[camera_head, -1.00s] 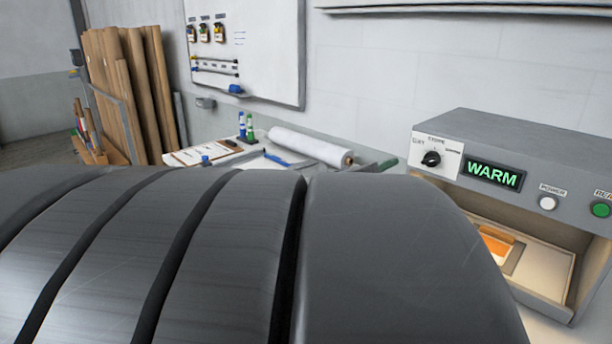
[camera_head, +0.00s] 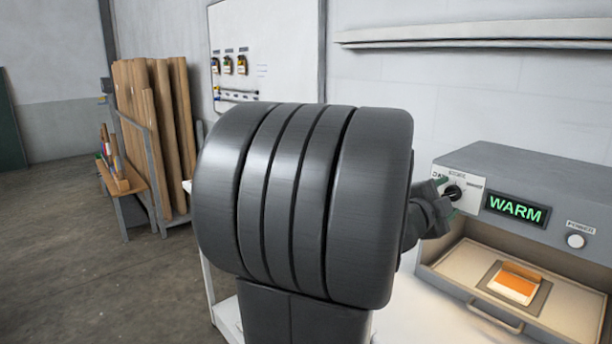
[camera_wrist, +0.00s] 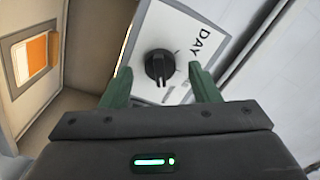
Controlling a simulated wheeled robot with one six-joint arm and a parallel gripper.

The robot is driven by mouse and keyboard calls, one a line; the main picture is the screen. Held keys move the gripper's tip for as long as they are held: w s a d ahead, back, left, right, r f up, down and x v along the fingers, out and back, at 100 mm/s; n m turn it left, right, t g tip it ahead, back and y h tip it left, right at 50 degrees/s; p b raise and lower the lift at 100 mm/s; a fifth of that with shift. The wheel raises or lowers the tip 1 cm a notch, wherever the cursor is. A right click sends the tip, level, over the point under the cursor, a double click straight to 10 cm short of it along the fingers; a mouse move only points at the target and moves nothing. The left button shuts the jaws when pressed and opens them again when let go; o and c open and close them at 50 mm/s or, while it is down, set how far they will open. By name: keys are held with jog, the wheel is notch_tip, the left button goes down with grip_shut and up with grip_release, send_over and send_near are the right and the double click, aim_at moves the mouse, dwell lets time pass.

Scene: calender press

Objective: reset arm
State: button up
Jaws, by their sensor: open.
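My gripper (camera_wrist: 162,88) is open in the wrist view, with its two green fingers apart. The black mode knob (camera_wrist: 160,66) on its white dial plate (camera_wrist: 180,30) shows between and beyond the fingers; I cannot tell whether they touch it. In the head view, my arm covers the middle of the picture and hides most of the gripper, whose dark end shows beside the knob (camera_head: 453,192). The grey press (camera_head: 540,165) stands at the right, and its display (camera_head: 516,209) reads WARM.
The press's drawer (camera_head: 458,262) is out below the panel, with an orange and white piece (camera_head: 516,284) on a dark plate in it. A rack of brown boards (camera_head: 152,130) stands at the left. A whiteboard (camera_head: 285,50) hangs behind. Floor at the left is clear.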

jog(key=shift+w+d, duration=0.35)
jog(key=shift+d, duration=0.05)
jog(key=shift+s, duration=0.1)
jog(key=v, duration=1.4)
jog(key=w+d+n+p, duration=0.1)
jog(key=w+d, duration=0.2)
jog(key=w+d+n, duration=0.1)
jog(key=w+d, duration=0.2)
jog(key=d, duration=0.1)
jog(key=w+d+n+p, duration=0.1)
jog(key=w+d+n, duration=0.1)
jog(key=w+d, duration=0.1)
jog(key=shift+w+d+r+p, duration=0.15)
jog(key=shift+d+r+p, duration=0.05)
jog(key=shift+d+p, duration=0.1)
jog(key=shift+s+a+f+n+p, duration=0.1)
jog(key=shift+s+a+n+p, duration=0.4)
jog(key=shift+n, duration=0.85)
jog(key=shift+s+a+f+n+p, duration=0.1)
jog(key=shift+s+a+n+p, duration=0.2)
jog(key=shift+n+p, duration=0.8)
jog(key=shift+s+a+f+n+p, duration=0.1)
jog(key=shift+s+a+n+p, duration=0.25)
jog(key=shift+n, duration=1.3)
